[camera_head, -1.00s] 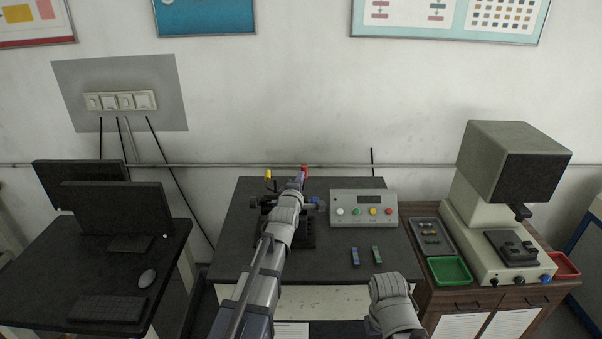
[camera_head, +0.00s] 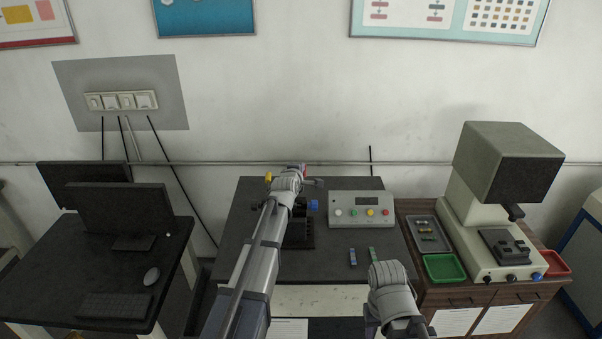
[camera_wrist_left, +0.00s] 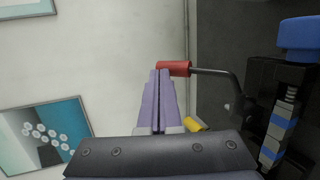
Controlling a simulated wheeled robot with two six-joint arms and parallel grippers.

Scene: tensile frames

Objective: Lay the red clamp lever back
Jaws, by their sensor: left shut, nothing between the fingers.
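The red clamp lever (camera_wrist_left: 174,68) shows in the left wrist view as a red grip on a dark bent rod, running right to a black fixture (camera_wrist_left: 262,88). My left gripper (camera_wrist_left: 160,72) is shut and empty, its purple fingertips right at the left end of the red grip. Whether they touch it I cannot tell. In the head view the red grip (camera_head: 303,167) shows just past my left wrist, which hides most of the fingers and part of the fixture (camera_head: 300,235). My right arm is at the lower middle, its gripper out of sight.
A yellow part (camera_head: 268,177) and a blue knob (camera_head: 313,204) are near the lever. A grey button box (camera_head: 361,209) stands to the right on the dark table (camera_head: 250,230). Two small specimens, blue (camera_head: 353,257) and green (camera_head: 373,254), lie in front of it.

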